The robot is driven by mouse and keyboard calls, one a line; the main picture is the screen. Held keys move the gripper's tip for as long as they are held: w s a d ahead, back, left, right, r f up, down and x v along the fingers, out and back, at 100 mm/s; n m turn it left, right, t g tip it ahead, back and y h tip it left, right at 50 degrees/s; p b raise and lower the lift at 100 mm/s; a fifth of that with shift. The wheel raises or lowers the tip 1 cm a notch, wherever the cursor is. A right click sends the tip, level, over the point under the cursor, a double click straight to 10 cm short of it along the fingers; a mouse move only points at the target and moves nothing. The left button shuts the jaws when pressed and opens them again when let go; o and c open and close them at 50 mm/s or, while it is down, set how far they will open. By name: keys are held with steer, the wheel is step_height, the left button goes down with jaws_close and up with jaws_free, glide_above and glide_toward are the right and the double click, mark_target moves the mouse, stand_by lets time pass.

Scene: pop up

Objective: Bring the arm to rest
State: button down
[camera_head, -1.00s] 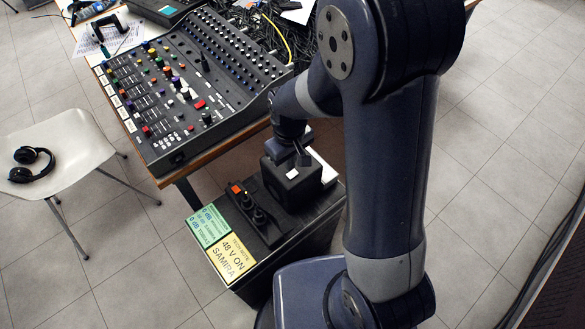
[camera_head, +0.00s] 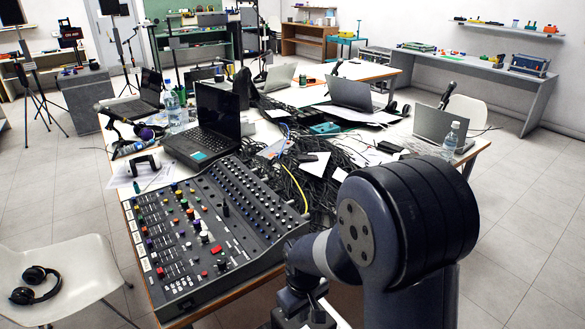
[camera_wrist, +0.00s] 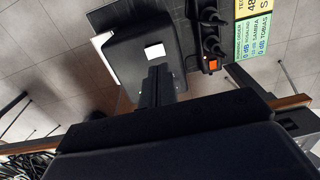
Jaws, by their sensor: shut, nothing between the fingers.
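My arm (camera_head: 395,235) rises at the lower right of the head view, bent at the elbow. My gripper hangs below the forearm at the bottom edge, where its fingertips are hard to make out. In the wrist view, my gripper (camera_wrist: 158,82) shows two dark fingers together, shut and empty. Beyond them is a black block (camera_wrist: 132,65) with a small white square. The fingers overlap the block in the picture; I cannot tell whether they touch it.
A mixing desk (camera_head: 215,232) on the table lies left of my arm. Laptops (camera_head: 212,120), bottles and tangled cables (camera_head: 318,180) cover the table behind. A chair (camera_head: 75,275) with headphones (camera_head: 36,286) stands at the left. Floor at right is clear.

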steer(key=shift+f+b, duration=2.25)
steer(key=shift+f, duration=0.9)
steer(key=shift+r, duration=0.1)
steer(key=shift+r, duration=0.2)
